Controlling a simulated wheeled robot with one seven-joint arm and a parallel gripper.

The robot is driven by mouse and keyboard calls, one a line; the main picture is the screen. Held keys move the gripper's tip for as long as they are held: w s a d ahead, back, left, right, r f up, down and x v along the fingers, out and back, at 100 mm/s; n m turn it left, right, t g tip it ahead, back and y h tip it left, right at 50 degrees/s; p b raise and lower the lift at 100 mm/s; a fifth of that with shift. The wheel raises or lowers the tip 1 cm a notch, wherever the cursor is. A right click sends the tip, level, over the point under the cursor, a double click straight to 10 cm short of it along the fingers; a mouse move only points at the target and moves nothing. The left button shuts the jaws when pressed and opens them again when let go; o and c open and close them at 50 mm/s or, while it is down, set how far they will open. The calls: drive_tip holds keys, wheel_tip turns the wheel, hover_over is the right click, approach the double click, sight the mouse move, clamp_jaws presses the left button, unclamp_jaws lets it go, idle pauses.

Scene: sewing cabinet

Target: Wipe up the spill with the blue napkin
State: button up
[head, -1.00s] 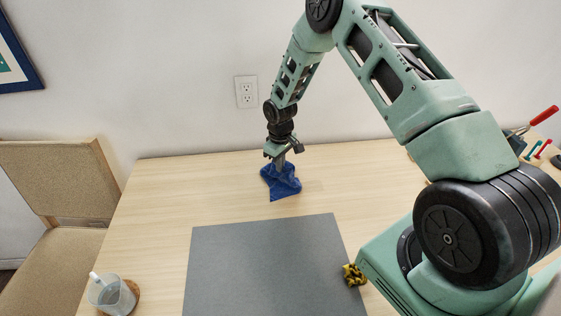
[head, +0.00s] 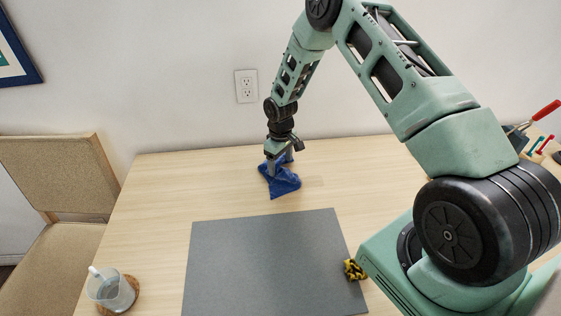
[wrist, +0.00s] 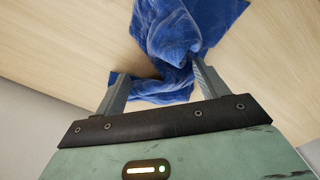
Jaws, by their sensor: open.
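The blue napkin (head: 283,184) lies crumpled on the wooden table behind the grey mat. My gripper (head: 279,164) is low over its back part, pointing down. In the wrist view the napkin (wrist: 180,30) is bunched up, with folds between and beyond the fingers. My gripper (wrist: 160,75) is open there, with one finger on each side of a fold. The right finger touches or nearly touches the cloth. I cannot make out a spill in either view.
The grey mat (head: 265,262) covers the table's front middle. A clear cup (head: 112,291) stands on a round coaster at the front left. A yellow and black crumpled cloth (head: 354,270) lies at the mat's right edge. Tools (head: 540,125) stand at the far right. A chair (head: 60,175) is at left.

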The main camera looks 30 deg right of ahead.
drive_tip(key=shift+f+b, duration=0.7)
drive_tip(key=shift+f, duration=0.35)
clamp_jaws()
drive_tip(key=shift+r, duration=0.2)
drive_tip(key=shift+p, duration=0.75)
drive_tip(key=shift+r+p, duration=0.3)
drive_tip(key=shift+p, duration=0.75)
